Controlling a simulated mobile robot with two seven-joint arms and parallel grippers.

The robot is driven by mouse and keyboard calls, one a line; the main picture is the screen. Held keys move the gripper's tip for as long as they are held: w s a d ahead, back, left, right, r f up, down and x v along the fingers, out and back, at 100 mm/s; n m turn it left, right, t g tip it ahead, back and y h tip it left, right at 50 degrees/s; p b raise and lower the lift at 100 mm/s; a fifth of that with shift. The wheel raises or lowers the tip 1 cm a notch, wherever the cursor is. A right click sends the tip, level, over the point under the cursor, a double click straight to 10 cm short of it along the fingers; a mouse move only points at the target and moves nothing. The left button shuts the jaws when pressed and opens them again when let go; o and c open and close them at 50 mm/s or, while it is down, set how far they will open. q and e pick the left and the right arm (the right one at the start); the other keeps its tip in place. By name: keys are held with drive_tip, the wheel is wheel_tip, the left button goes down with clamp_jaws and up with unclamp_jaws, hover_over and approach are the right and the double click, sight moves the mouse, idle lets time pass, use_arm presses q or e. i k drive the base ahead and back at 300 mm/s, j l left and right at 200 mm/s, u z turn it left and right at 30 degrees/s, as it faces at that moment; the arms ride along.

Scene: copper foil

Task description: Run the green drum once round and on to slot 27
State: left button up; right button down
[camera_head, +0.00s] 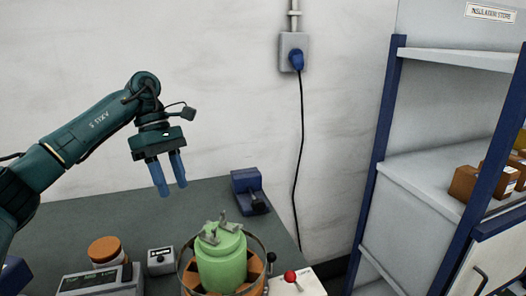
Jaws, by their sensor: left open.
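The green drum (222,262) stands upright at the bottom middle of the head view, seated in an orange-brown holder with a metal ring round it. A grey fitting with raised prongs sits on its top. Slot numbers, including slot 27, cannot be read. My left gripper (172,191) hangs above the dark bench, up and to the left of the drum, its two blue fingers pointing down, open and empty. It is clear of the drum. My right gripper is out of view.
A red-knobbed lever (290,276) stands right of the drum. A blue device (250,191) sits behind it. A small grey box (160,260), an orange-lidded jar (103,250) and a grey instrument (100,280) stand left. Shelving (430,175) rises at right.

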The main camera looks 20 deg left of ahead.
sight(229, 268)
drive_tip(key=k+l, duration=0.2)
drive_tip(key=k, duration=0.3)
drive_tip(key=k+l, duration=0.25)
drive_tip(key=k, duration=0.2)
